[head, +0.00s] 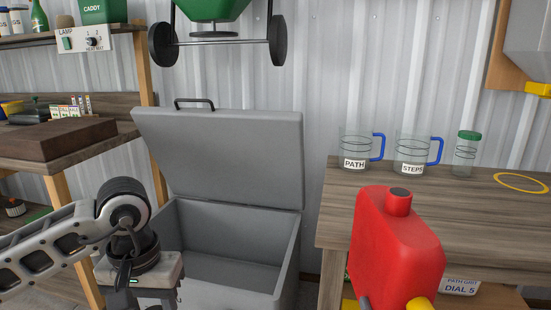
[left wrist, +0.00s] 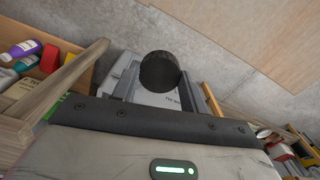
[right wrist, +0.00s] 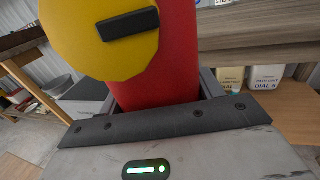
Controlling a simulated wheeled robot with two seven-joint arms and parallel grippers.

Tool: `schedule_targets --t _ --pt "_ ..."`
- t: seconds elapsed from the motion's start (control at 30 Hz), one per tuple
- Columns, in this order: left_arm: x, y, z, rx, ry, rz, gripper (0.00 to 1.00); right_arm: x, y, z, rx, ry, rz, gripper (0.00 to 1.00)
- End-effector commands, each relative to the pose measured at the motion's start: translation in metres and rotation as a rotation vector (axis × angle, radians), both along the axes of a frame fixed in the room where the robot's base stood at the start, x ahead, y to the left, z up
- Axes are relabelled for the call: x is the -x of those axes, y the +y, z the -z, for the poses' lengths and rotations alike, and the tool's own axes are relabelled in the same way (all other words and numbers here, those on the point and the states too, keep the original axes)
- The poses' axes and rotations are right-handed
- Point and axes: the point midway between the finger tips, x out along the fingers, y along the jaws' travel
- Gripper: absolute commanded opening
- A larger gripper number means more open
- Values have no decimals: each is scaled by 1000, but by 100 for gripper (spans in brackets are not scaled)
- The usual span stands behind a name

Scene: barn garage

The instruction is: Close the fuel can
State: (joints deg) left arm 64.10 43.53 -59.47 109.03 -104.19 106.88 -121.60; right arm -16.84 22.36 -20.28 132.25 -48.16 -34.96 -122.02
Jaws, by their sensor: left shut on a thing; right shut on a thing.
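The red fuel can (head: 397,250) stands upright at the lower right of the head view, in front of the workbench. Its short neck (head: 398,203) points up, with a dark round top and no separate cap on it. In the right wrist view the can's red body (right wrist: 165,85) lies between the fingers of my right gripper (right wrist: 160,92), which is shut on it. A yellow round part with a dark bar (right wrist: 128,24) shows in front. My left gripper (left wrist: 160,92) is shut on a round black cap (left wrist: 160,71), well left of the can. The head view hides its fingertips.
A grey chest (head: 222,155) with its lid raised stands in the middle. The workbench (head: 460,215) holds two labelled jugs (head: 355,151) (head: 411,153), a green-lidded jar (head: 465,155) and a yellow ring (head: 521,182). Wooden shelves (head: 75,140) stand at left.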

Motion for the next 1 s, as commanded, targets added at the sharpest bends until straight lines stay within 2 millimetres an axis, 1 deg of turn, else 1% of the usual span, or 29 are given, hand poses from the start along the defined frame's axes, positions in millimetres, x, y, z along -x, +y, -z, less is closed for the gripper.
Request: schedule_targets --t 0.03,0.27,0.5,0.6,0.77,1.0 --pt "1 0 -12 0 -1 0 23 1 -1 -15 -6 -8 5 24" --pt "8 0 -45 0 0 0 23 6 1 -49 -10 -5 -1 24" --pt "19 0 -95 -2 1 0 23 17 0 -99 -11 -4 1 24" --pt "23 0 -109 -1 1 0 23 21 -1 -114 -8 -6 4 24" --pt "27 0 -120 -1 1 0 23 26 -2 -124 -2 -8 8 24" --pt "28 0 -119 0 1 -1 23 27 -2 -124 -1 -10 8 24"
